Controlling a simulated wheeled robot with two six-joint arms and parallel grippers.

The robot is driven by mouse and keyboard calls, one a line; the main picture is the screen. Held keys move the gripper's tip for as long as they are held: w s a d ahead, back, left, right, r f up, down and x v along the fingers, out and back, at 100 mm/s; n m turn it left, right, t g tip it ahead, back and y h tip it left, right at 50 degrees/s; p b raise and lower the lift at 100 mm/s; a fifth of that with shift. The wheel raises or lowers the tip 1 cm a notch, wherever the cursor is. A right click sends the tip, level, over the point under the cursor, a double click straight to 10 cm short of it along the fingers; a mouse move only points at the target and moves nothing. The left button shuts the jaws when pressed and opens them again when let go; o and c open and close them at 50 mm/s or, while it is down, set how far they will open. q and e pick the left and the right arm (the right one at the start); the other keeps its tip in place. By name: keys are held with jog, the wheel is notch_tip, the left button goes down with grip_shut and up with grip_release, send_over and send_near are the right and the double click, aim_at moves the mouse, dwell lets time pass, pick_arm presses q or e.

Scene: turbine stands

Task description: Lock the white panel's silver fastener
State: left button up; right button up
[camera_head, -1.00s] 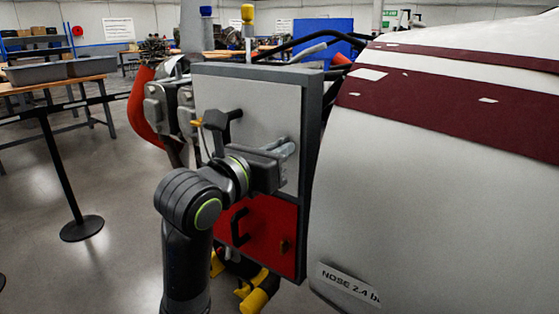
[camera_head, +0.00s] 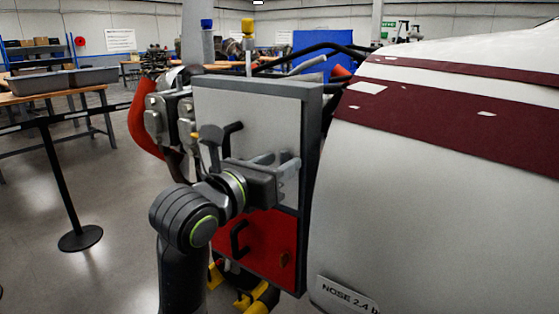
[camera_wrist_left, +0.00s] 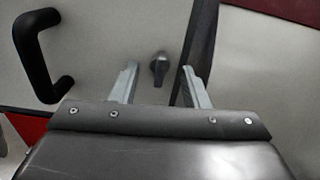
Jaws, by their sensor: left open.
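The white panel (camera_head: 262,118) is the upper door of a dark-framed box, and it looks closed. In the left wrist view the panel (camera_wrist_left: 100,40) fills the middle, with its black handle (camera_wrist_left: 38,48) at the left. My left gripper (camera_head: 290,162) is in front of the panel's right side. In the wrist view my left gripper (camera_wrist_left: 158,82) is open, with one finger on each side of the fastener and a gap to each. The fastener is hidden in the head view. My right gripper is out of view.
A red panel (camera_head: 262,262) with a black handle sits below the white one. The large white and maroon nose body (camera_head: 440,200) stands close on the right. A barrier post (camera_head: 65,190) and a table (camera_head: 55,97) are at the left, with open floor between.

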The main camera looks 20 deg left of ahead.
aim_at(281, 163)
pick_arm(q)
jog(key=p+v, duration=0.1)
jog(key=v, duration=0.3)
jog(key=shift+s+a, duration=0.1)
jog(key=shift+s, duration=0.1)
jog(key=shift+f, duration=0.1)
